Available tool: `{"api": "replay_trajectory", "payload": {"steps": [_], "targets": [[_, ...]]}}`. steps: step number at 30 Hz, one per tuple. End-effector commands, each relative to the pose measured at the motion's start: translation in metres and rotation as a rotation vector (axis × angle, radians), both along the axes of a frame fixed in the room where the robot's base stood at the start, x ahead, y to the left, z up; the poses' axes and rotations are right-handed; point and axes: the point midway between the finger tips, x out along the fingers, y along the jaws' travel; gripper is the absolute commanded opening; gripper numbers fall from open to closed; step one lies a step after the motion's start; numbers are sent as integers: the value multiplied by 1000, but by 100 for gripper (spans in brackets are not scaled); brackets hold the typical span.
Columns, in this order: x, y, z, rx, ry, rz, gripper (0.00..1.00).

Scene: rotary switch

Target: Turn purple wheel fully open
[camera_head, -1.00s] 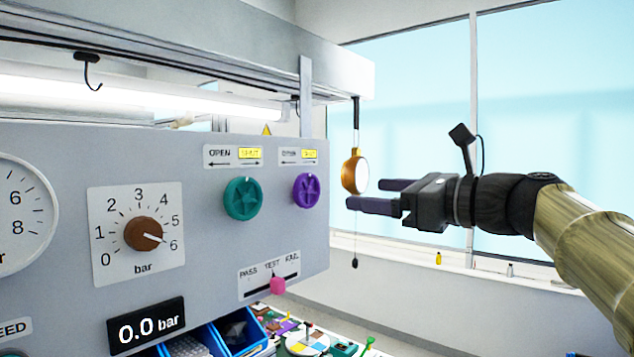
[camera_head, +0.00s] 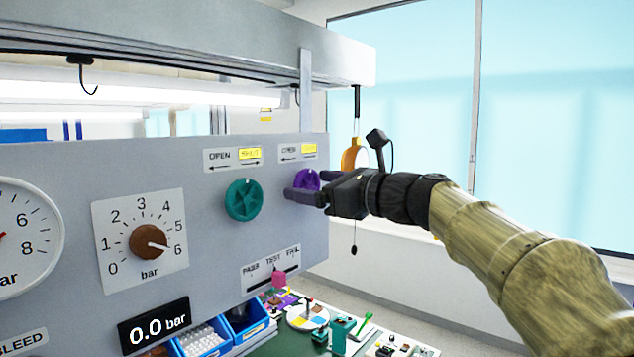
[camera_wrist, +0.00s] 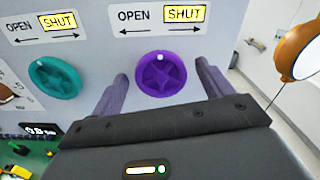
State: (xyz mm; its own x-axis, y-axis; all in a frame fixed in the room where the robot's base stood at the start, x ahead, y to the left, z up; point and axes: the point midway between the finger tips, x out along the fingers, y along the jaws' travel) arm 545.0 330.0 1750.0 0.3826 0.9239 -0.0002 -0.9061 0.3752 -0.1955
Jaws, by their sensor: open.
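The purple wheel (camera_head: 306,180) is mounted on the grey panel (camera_head: 80,170), under a label reading OPEN and SHUT. In the wrist view the purple wheel (camera_wrist: 160,74) sits between my two fingers, with its white mark at the top. The SHUT word on its label (camera_wrist: 160,17) is highlighted yellow. My gripper (camera_head: 312,188) is open, one finger on each side of the wheel. The head view partly hides the wheel behind the gripper.
A teal wheel (camera_head: 243,200) is close on the left. A brown knob (camera_head: 148,242) points near 6, and a display (camera_head: 153,325) reads 0.0 bar. An orange round item (camera_head: 353,155) hangs just behind my gripper. A pink slider (camera_head: 279,278) is below.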

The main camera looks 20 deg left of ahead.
Motion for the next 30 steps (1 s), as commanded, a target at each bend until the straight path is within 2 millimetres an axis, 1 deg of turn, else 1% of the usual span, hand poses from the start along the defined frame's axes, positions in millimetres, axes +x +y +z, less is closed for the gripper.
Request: {"api": "replay_trajectory", "payload": {"steps": [2,3,5,6,9,20,26,30], "targets": [[0,0,0,0,0,0,79],[0,0,0,0,0,0,71],[0,0,0,0,0,0,59],[0,0,0,0,0,0,51],[0,0,0,0,0,0,34],[0,-1,-1,-12,-33,0,34],[0,-1,-2,-45,-111,-2,34],[-1,-1,-3,-80,-198,-1,34]]}}
